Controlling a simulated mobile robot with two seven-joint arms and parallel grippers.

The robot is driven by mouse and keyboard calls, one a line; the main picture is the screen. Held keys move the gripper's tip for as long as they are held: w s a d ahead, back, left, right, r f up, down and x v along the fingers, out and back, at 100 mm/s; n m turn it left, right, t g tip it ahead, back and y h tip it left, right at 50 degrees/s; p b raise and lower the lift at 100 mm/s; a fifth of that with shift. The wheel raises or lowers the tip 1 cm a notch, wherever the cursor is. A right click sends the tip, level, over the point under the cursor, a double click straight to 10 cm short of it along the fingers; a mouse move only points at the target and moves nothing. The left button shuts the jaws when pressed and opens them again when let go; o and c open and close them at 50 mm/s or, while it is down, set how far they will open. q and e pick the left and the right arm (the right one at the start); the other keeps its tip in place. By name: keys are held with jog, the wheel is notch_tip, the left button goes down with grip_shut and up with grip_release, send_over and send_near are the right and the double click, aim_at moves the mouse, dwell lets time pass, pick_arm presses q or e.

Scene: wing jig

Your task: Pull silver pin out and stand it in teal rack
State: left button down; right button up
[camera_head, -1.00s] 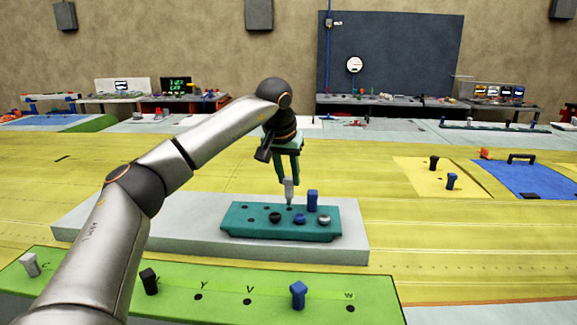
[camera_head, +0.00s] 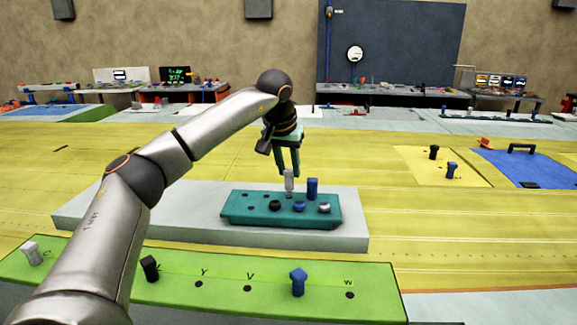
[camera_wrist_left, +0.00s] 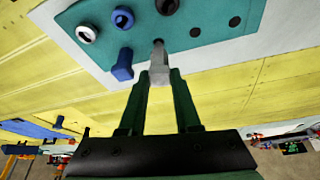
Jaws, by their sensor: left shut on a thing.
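My left gripper (camera_head: 288,170) points down over the back row of the teal rack (camera_head: 250,219). It is shut on the upright silver pin (camera_head: 289,182). In the left wrist view the fingers (camera_wrist_left: 158,84) close on the pin's grey head (camera_wrist_left: 159,66). Its thin lower end reaches the rack's top at a hole; how deep it sits is hidden. A blue pin (camera_head: 312,188) stands in the rack beside it. Black, blue and silver round pieces (camera_head: 324,207) sit in the front row. Holes at the rack's left are empty. My right gripper is out of view.
The rack stands on a pale grey slab (camera_head: 120,215). The green board (camera_head: 220,278) in front bears a light grey pin (camera_head: 31,253), a black pin (camera_head: 149,268), a blue pin (camera_head: 298,282) and empty holes. The yellow surface behind is mostly clear.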

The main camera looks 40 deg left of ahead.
pick_arm(q)
jog(key=shift+f+b, duration=0.4)
jog(key=shift+f, duration=0.75)
jog(key=c, duration=0.5)
grip_release()
jog(key=shift+c, duration=0.2)
jog(key=v, duration=1.2)
jog(key=shift+r, duration=0.3)
